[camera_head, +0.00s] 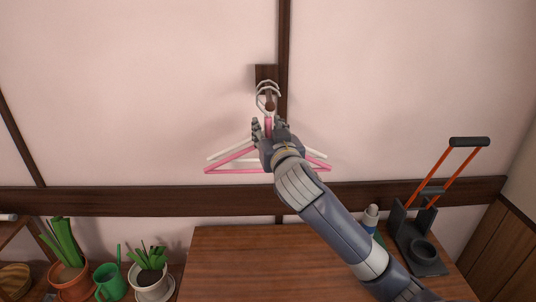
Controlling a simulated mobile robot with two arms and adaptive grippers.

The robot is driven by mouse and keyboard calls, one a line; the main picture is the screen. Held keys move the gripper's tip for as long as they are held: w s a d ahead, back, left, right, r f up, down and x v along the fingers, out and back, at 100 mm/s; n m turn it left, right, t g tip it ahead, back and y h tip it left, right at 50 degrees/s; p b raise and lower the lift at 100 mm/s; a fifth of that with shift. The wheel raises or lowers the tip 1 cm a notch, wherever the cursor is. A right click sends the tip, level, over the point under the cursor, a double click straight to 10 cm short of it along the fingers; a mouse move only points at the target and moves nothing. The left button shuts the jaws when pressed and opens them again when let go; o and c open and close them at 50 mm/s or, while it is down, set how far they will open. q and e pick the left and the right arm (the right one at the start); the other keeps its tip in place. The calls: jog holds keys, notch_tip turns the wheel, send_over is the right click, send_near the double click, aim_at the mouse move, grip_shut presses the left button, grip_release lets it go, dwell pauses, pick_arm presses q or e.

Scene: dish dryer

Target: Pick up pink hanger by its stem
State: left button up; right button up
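A pink hanger (228,159) hangs with a white hanger (230,150) from a dark wooden wall hook (266,75). The pink one is the nearer of the two. My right gripper (269,127) is at the pink hanger's stem, just below the hooks, with fingers on both sides of the stem. The hand covers the middle of both hangers. I cannot tell whether the fingers touch the stem or are closed on it. My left gripper is not in view.
Potted plants (68,272) and a green watering can (110,282) are at lower left. A black stand with orange handles (425,250) and a bottle (371,217) are at right.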

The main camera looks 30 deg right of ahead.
grip_shut()
jog(key=shift+r, duration=0.1)
